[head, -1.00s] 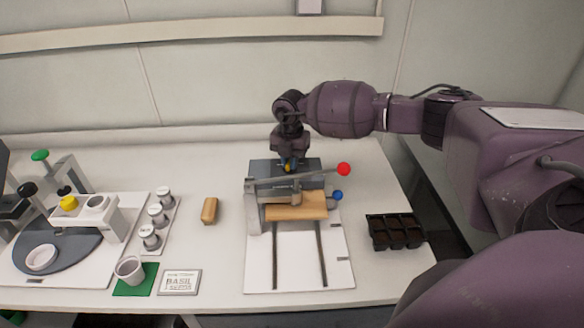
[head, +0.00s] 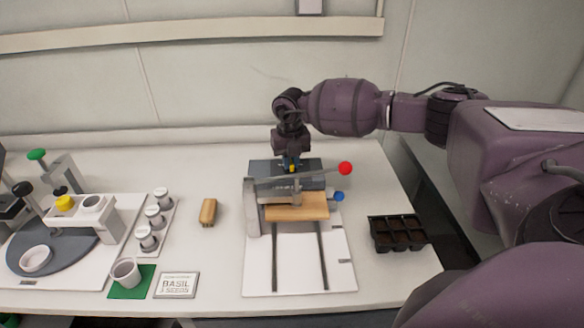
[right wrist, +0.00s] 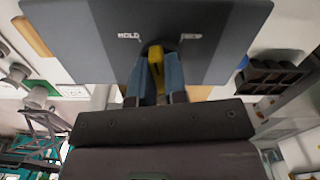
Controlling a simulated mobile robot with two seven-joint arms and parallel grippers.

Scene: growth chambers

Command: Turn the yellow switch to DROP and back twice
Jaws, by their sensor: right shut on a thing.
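The yellow switch (right wrist: 156,62) is on a dark grey box (right wrist: 85,45), which stands at the back of the white press board in the head view (head: 262,172). My right gripper (right wrist: 157,80) is shut on the switch, with its blue fingers on either side of it. In the head view the right gripper (head: 291,163) reaches down to the box from behind, and little of the switch shows. In the right wrist view a HOLD label is left of the switch; the label to the right is too small to read surely. I cannot tell the switch's exact angle. My left gripper is not in view.
A lever with a red knob (head: 345,168) crosses just in front of the box, above a wooden block (head: 297,207). A blue knob (head: 339,196) is at the right. A black cell tray (head: 398,247) lies further right, and a brush-like wooden block (head: 208,212) left.

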